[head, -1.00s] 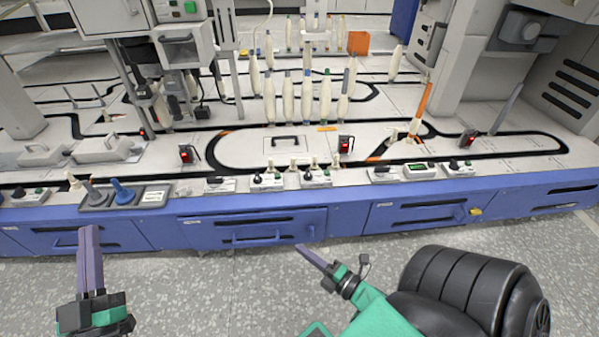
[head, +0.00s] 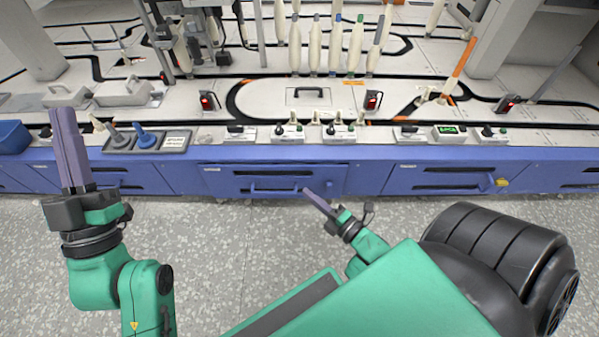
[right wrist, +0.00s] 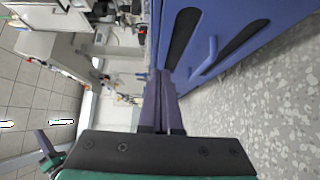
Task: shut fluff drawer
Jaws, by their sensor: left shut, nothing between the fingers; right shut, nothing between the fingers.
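The middle blue drawer (head: 225,183) is in the front of the long bench in the head view, with a dark slot and a blue bar handle (head: 272,191). Its front looks close to the bench face; I cannot tell how far it stands out. No label on it is readable. My right gripper (head: 305,190) is shut and empty, its tips just right of the handle. The right wrist view shows the shut fingers (right wrist: 160,75) beside the blue front and a bar handle (right wrist: 206,58); contact is unclear. My left gripper (head: 64,112) is shut and empty, raised at the left.
Other blue drawers flank it, one with a yellow piece (head: 502,182) at the right. Small control boxes (head: 289,133) line the bench top's front edge. White bobbins (head: 315,50) stand farther back. A blue bin (head: 14,137) is at far left. The speckled floor before the bench is clear.

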